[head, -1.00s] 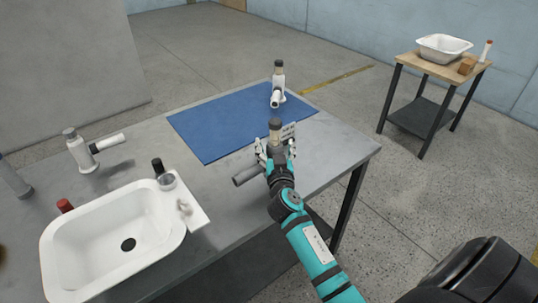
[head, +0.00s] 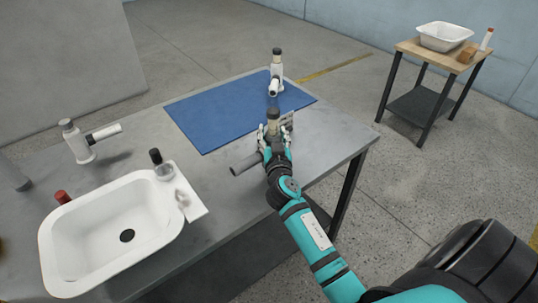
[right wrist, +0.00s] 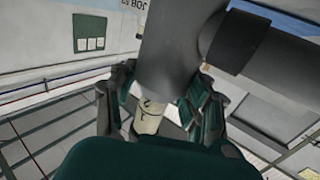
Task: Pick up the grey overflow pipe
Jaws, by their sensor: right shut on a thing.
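The grey overflow pipe (head: 245,164) is at the right part of the table, just in front of the blue mat. In the right wrist view, the grey pipe (right wrist: 180,50) fills the space between the fingers (right wrist: 160,105), with the branch running to the upper right. I cannot tell whether the pipe still touches the table. My left gripper is not in view.
A white pipe (head: 277,68) stands on the blue mat (head: 215,115). Another white pipe (head: 76,143) stands at left, near a white basin (head: 80,240). A grey tube (head: 14,174) is at the left edge. A side table (head: 412,47) stands back right.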

